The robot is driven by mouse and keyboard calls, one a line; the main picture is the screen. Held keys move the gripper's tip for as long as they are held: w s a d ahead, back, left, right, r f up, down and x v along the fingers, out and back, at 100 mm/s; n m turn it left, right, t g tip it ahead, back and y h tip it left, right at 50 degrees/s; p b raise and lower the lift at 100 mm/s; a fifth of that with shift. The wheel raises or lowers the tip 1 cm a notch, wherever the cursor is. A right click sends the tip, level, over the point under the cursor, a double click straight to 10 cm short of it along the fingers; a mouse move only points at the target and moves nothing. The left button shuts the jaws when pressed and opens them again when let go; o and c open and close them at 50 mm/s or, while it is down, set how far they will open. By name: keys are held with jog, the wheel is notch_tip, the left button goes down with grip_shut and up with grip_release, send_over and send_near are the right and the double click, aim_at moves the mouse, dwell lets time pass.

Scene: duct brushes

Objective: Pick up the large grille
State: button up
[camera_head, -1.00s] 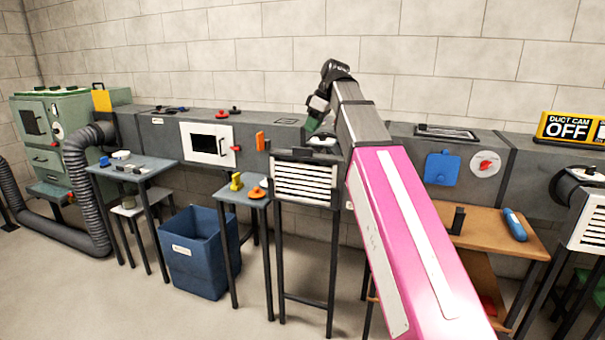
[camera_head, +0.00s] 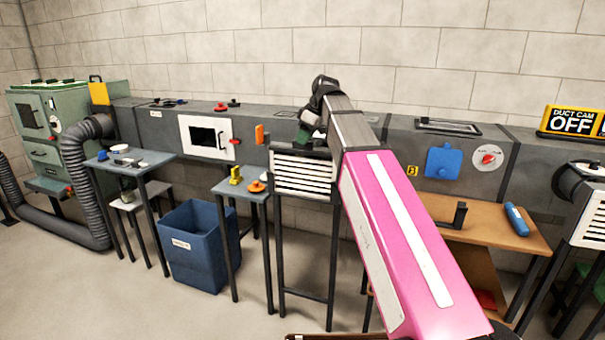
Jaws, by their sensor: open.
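A white slatted grille (camera_head: 303,176) is on the front of a grey box on a tall dark stand, in the middle of the view. A second white slatted grille (camera_head: 590,222) is cut by the right edge. I cannot tell for sure which one is the large grille. My gripper (camera_head: 306,134) is open, just above and behind the top of the middle box. It points down and looks apart from the slats. Its fingertips are small and dark, and my arm hides part of the area to their right.
A small blue-grey table (camera_head: 225,190) with yellow and orange items stands left of the stand. A blue bin (camera_head: 195,250) is on the floor. A wooden table (camera_head: 480,222) stands right. The long grey duct (camera_head: 370,150) runs behind. Open floor lies in front.

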jog(key=shift+x, duration=1.4)
grip_shut()
jog(key=shift+r, duration=0.15)
notch_tip(320, 180, up, 28)
